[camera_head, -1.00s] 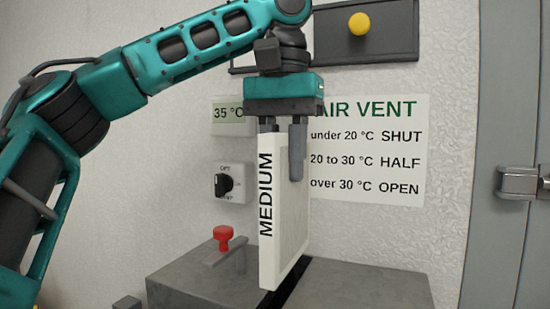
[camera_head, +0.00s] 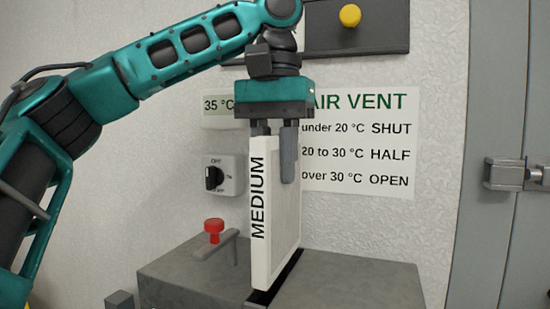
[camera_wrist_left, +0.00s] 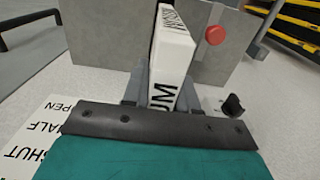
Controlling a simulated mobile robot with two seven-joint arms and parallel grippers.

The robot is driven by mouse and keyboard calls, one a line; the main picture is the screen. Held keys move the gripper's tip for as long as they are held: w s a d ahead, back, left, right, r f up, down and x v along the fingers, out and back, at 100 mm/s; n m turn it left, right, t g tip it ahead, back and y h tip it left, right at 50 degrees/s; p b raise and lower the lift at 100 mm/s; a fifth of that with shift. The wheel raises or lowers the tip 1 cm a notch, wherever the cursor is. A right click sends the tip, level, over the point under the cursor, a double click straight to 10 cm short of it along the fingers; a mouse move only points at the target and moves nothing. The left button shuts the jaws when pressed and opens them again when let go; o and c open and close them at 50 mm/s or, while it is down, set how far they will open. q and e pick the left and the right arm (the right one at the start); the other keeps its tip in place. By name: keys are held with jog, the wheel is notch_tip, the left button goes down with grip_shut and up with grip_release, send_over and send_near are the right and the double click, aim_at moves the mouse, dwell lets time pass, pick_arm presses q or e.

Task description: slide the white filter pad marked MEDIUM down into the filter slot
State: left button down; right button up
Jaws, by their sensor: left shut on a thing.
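The white filter pad (camera_head: 275,215) marked MEDIUM stands upright in the head view, its lettering running up the narrow face. My left gripper (camera_head: 274,160) is above it, fingers pointing down, shut on its top part. The dark filter slot (camera_head: 291,262) runs across the top of the grey housing (camera_head: 365,287). The pad's lower edge is at the slot; I cannot tell whether it has entered. In the left wrist view the pad (camera_wrist_left: 172,55) sits between the fingers and extends away toward the housing (camera_wrist_left: 105,40). My right gripper is not in view.
A red knob (camera_head: 214,227) and a grey handle (camera_head: 215,245) are left of the pad on the housing. Behind are a rotary switch (camera_head: 222,175), a 35 °C display (camera_head: 217,107) and an AIR VENT sign (camera_head: 375,150). A grey door with a latch (camera_head: 512,174) is at right.

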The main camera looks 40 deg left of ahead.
aim_at(274, 222)
pick_arm(q)
jog(key=shift+f, duration=0.1)
dwell(0.3)
jog(key=shift+f, duration=0.35)
dwell(0.4)
jog(key=shift+f+b, duration=0.7)
jog(key=shift+f, duration=0.45)
jog(key=shift+p, duration=0.45)
jog(key=shift+f, duration=0.1)
jog(key=shift+f+b, duration=1.4)
jog(key=shift+f, duration=1.25)
jog(key=shift+p, duration=0.55)
